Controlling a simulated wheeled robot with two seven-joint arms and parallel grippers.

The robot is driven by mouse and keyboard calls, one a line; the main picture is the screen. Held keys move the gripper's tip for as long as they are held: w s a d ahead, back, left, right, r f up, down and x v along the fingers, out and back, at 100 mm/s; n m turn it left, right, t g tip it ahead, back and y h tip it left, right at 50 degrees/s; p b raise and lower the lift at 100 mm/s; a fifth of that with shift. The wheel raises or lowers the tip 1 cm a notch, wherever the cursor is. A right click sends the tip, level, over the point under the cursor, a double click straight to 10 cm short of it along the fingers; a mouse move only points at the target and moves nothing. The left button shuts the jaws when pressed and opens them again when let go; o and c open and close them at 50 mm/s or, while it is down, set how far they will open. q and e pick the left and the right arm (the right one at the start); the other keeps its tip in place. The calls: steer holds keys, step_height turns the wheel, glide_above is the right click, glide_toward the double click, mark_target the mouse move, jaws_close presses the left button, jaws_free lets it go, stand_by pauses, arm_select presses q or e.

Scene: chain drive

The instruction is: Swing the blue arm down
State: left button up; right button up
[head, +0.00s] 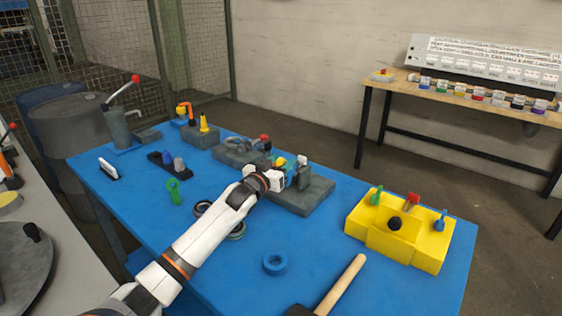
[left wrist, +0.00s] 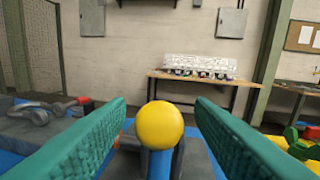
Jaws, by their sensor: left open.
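The blue arm (left wrist: 160,163) stands upright in the left wrist view, with a yellow ball (left wrist: 159,125) on its top end. My left gripper (left wrist: 160,106) is open, with one green finger on each side of the ball, and a gap shows between the ball and each finger. In the head view my left gripper (head: 279,180) is at the grey block (head: 310,196) on the blue table and partly hides the blue arm. The yellow ball (head: 281,161) shows just beyond it. My right gripper is not in view.
A yellow block (head: 382,232) with coloured knobs is at the table's right. A blue ring (head: 275,263) and a wooden-handled hammer (head: 342,285) lie at the front. A green part (head: 173,190) stands at the left. A grey fixture with a red knob (head: 264,138) is behind my gripper.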

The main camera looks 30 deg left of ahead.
arm_select(q)
steer(key=shift+w, duration=0.4)
steer(key=shift+c, duration=0.4)
jaws_close()
